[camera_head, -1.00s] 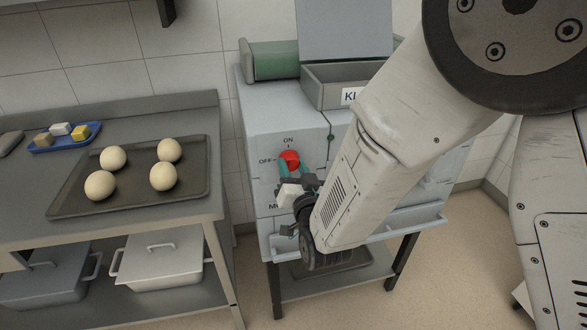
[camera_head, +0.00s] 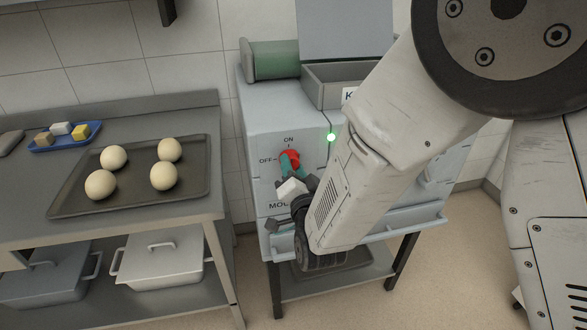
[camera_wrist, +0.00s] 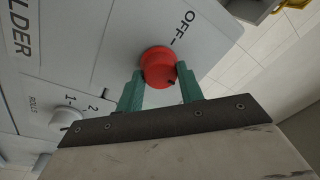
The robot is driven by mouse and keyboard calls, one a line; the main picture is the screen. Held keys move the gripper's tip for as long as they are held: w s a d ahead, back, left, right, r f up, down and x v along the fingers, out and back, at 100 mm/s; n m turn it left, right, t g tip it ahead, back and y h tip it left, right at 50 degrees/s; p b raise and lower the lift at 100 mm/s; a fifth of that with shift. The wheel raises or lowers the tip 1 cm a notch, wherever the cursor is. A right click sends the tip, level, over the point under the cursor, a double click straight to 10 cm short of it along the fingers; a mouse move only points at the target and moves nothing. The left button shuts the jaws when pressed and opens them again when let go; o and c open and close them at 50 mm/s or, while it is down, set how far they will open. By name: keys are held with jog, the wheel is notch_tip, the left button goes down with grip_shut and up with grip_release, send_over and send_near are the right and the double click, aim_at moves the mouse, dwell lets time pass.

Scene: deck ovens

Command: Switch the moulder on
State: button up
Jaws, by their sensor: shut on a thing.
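The moulder (camera_head: 262,112) is the pale grey machine on a dark stand in the head view. Its red knob (camera_head: 291,155) sits between the printed ON above and OFF to the left. In the wrist view the red knob (camera_wrist: 158,66) is held between the two green fingers of my gripper (camera_wrist: 160,86). My gripper (camera_head: 289,169) is shut on the knob in the head view, where the fingers partly hide it. A small lamp (camera_head: 331,137) to the right of the knob glows green-white. The knob's pointer is not clear in the head view.
A smaller white dial (camera_wrist: 66,117) marked ROLLS shows in the wrist view. To the left, a steel table (camera_head: 198,213) bears a dark tray (camera_head: 128,205) with several dough balls and a blue tray (camera_head: 90,141) with small blocks. Lidded pans stand below.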

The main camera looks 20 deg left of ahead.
jog(key=o, duration=1)
jog(key=v, duration=0.7)
jog(key=shift+s+d, duration=0.25)
jog(key=shift+s, duration=0.1)
jog(key=shift+f, duration=0.15)
